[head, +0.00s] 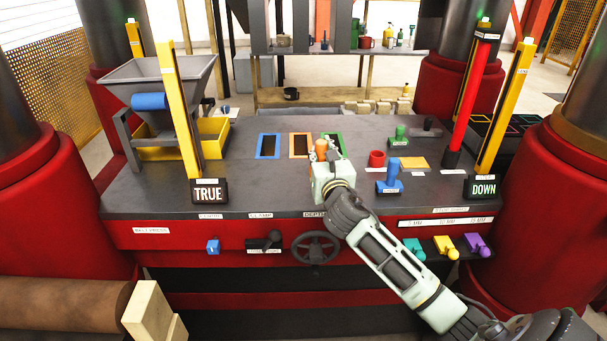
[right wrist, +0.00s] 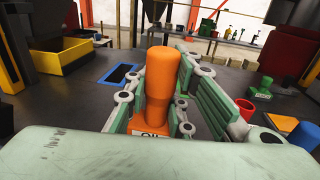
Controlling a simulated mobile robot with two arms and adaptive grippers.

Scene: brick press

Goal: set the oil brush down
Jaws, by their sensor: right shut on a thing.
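The oil brush shows as an orange handle (right wrist: 160,82) with a partly visible label in the right wrist view. Its top shows small in the head view (head: 321,149). My right gripper (head: 325,158) is shut on it, with its pads on either side of the handle. The handle looks roughly upright. The brush's lower end is hidden by the gripper, so I cannot tell whether it touches the table. My left gripper is not in view.
Blue (head: 268,146), orange (head: 299,146) and green (head: 340,143) framed openings lie around the gripper on the dark press table (head: 245,182). A red cup (head: 377,158), blue stamp-like tool (head: 390,180) and green tool (head: 399,136) stand to the right. A hopper (head: 160,75) stands left.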

